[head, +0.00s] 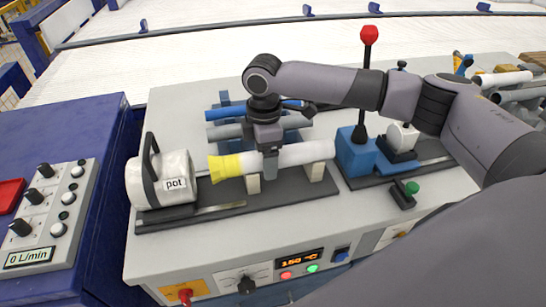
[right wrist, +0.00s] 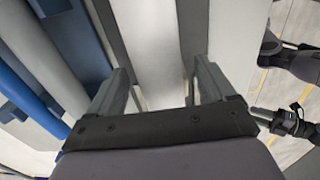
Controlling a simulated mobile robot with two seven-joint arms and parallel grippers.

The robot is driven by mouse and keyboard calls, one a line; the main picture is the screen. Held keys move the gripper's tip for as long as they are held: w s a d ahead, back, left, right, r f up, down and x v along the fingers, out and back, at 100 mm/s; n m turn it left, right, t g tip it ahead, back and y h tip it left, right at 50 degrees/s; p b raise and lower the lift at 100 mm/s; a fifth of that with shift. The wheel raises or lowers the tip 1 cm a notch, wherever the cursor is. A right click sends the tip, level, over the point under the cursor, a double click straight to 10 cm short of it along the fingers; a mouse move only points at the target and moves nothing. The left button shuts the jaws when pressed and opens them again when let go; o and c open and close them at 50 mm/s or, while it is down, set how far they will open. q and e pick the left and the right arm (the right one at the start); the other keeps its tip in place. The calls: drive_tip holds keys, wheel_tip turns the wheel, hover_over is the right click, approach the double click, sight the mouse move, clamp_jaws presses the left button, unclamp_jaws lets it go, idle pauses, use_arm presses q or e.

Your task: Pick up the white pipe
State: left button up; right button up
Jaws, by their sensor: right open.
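The white pipe (head: 305,154) lies across low supports on the bench, with a yellow flared end (head: 232,167) facing the pot. My right gripper (head: 270,163) reaches down over the pipe's middle, fingers pointing down. In the right wrist view the white pipe (right wrist: 152,40) runs between the two fingers (right wrist: 162,88). The gripper is open, with one finger on each side of the pipe. Contact with the pipe cannot be made out. My left gripper does not show in the head view; a dark arm part at the right edge of the right wrist view is unclear.
Blue (head: 225,113) and grey (head: 225,132) pipes lie on a rack just behind. A white pot (head: 160,180) stands at the left. A blue block with a red-knobbed lever (head: 358,150) stands close to the pipe's right end. A control panel (head: 50,215) is at far left.

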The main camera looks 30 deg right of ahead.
drive_tip(key=c, duration=1.3)
